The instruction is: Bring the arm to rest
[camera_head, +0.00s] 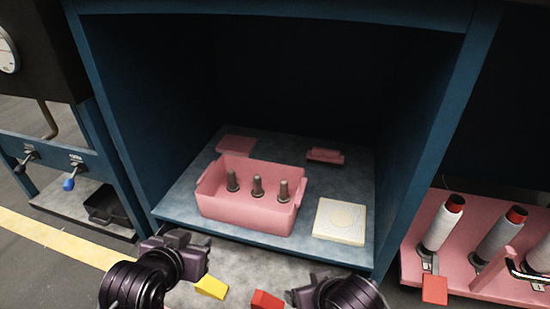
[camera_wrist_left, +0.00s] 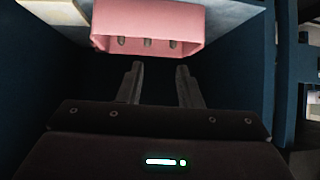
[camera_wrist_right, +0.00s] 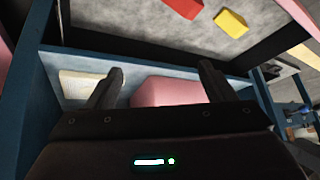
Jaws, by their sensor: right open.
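My left gripper (camera_head: 195,252) is at the lower left of the head view, in front of the shelf edge. In the left wrist view its fingers (camera_wrist_left: 160,70) stand apart with nothing between them. The pink bin lies beyond them. My right gripper (camera_head: 320,292) is at the bottom of the head view, partly cut off by the frame. In the right wrist view its fingers (camera_wrist_right: 161,70) are wide apart and empty. Both grippers appear clear of the objects.
A pink bin (camera_head: 247,208) with three grey pegs stands on the blue cabinet's shelf (camera_head: 185,205). A cream square plate (camera_head: 339,221) lies beside it. A yellow block (camera_head: 211,287) and red block (camera_head: 267,300) lie in front. Spools (camera_head: 440,225) stand on a pink rack at right.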

